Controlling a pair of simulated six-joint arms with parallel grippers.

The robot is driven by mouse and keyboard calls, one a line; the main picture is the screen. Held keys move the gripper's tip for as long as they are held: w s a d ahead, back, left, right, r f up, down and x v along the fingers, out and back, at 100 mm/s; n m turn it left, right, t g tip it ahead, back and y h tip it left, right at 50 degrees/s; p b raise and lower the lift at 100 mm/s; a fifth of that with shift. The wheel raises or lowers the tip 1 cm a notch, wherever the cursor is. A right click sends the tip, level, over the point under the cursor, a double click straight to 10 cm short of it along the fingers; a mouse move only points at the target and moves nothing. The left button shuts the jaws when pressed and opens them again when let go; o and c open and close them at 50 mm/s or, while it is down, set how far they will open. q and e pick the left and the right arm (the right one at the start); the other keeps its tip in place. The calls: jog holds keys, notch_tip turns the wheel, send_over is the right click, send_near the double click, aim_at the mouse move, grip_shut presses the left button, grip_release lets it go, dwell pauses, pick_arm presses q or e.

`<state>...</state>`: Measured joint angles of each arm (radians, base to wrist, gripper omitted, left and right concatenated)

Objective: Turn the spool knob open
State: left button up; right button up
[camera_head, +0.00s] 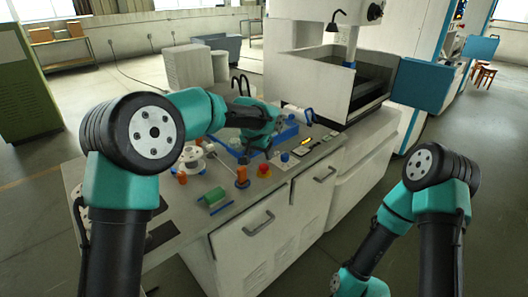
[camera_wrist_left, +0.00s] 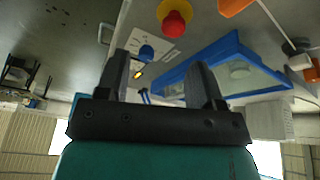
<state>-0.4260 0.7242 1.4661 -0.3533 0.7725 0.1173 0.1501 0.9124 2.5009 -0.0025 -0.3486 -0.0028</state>
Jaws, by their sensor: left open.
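A round blue knob (camera_head: 285,156) sits on a pale plate near the front edge of the bench. The left wrist view also shows this blue knob (camera_wrist_left: 147,52), on its white plate (camera_wrist_left: 152,43). A white spool (camera_head: 191,157) stands further left with an orange part (camera_head: 182,178) beside it. No label shows which part is the spool knob. My left gripper (camera_wrist_left: 160,68) is open and empty; the blue knob appears between its fingers, apart from them.
A red and yellow emergency stop (camera_head: 264,170) and an orange-topped post (camera_head: 241,175) stand near the bench's front edge. A blue-framed tray (camera_wrist_left: 225,70) lies close to my left gripper. Green and blue pieces (camera_head: 213,197) lie front left. A white machine (camera_head: 310,80) stands behind.

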pick_arm(q)
jog(key=shift+c, duration=1.4)
notch_tip(320, 180, up, 7)
jog(key=m+g+y, duration=0.2)
jog(key=m+g, duration=0.1)
jog(key=m, duration=0.2)
send_over(181, 173)
jog(key=shift+s+f, duration=0.1)
jog(key=shift+f, duration=0.1)
notch_tip(181, 173, down, 17)
jog(key=shift+f, duration=0.15)
jog(key=shift+c, duration=0.2)
